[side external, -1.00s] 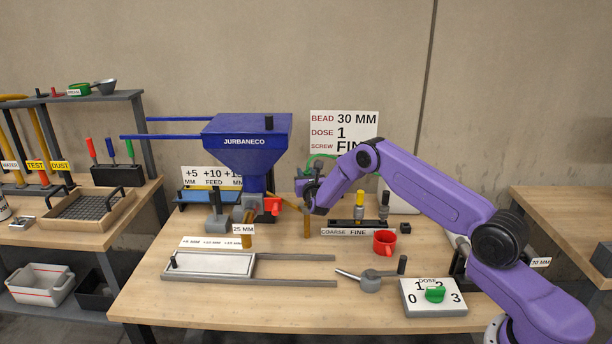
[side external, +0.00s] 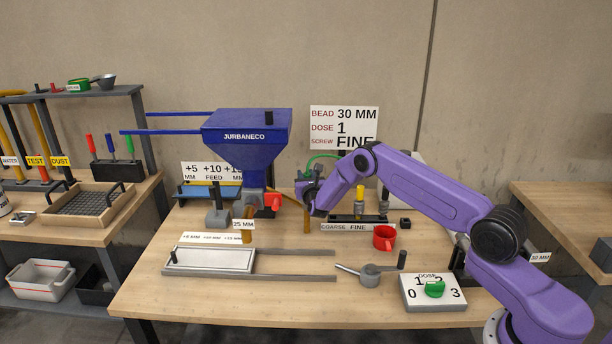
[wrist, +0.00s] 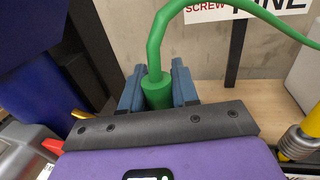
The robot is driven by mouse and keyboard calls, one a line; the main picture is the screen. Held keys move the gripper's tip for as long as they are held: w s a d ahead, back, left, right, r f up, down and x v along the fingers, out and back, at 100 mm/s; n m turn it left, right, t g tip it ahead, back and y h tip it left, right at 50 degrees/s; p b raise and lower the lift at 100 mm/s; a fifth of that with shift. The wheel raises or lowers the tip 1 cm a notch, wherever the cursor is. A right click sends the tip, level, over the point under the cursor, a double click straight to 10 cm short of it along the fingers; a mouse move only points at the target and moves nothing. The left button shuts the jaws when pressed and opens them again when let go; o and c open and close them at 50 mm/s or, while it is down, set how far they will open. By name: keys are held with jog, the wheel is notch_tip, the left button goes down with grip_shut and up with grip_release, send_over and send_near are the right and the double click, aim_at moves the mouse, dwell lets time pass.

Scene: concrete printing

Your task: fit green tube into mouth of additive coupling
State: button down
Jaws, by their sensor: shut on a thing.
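The green tube (wrist: 172,28) rises from a thicker green end piece (wrist: 157,92), which sits between the two blue-grey fingers of my gripper (wrist: 158,88). My gripper is shut on this end, which points down, away from the wrist. In the side view my gripper (side external: 306,192) is just right of the blue hopper's lower outlet, and the tube (side external: 322,157) arches up behind it. I cannot clearly pick out the additive coupling or its mouth. The tip of the tube end is hidden by the gripper.
The blue hopper (side external: 247,140) stands close left of my gripper, with a red part (side external: 272,202) at its outlet. To the right are the screw rack (side external: 345,226) and a red cup (side external: 384,238). The sign (side external: 344,128) stands behind.

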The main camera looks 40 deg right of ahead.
jog(key=shift+f, duration=0.35)
dwell(0.5)
jog(key=c, duration=0.8)
grip_release()
jog(key=v, duration=1.7)
jog(key=s+a+r+m+g+h, duration=0.2)
jog(key=s+r+m+g, duration=0.7)
jog(key=s+r, duration=0.4)
jog(key=s+a+m+g+y, duration=0.2)
jog(key=s+a+y, duration=0.2)
jog(key=s, duration=0.6)
jog(key=s+a+m+g+y, duration=0.2)
jog(key=s+a+m+y, duration=0.1)
jog(key=s, duration=0.7)
jog(key=s+a+r+m+g+y, duration=0.1)
jog(key=s+a+y, duration=0.4)
jog(key=s, duration=0.6)
jog(key=shift+m+g, duration=0.4)
jog(key=shift+m, duration=0.5)
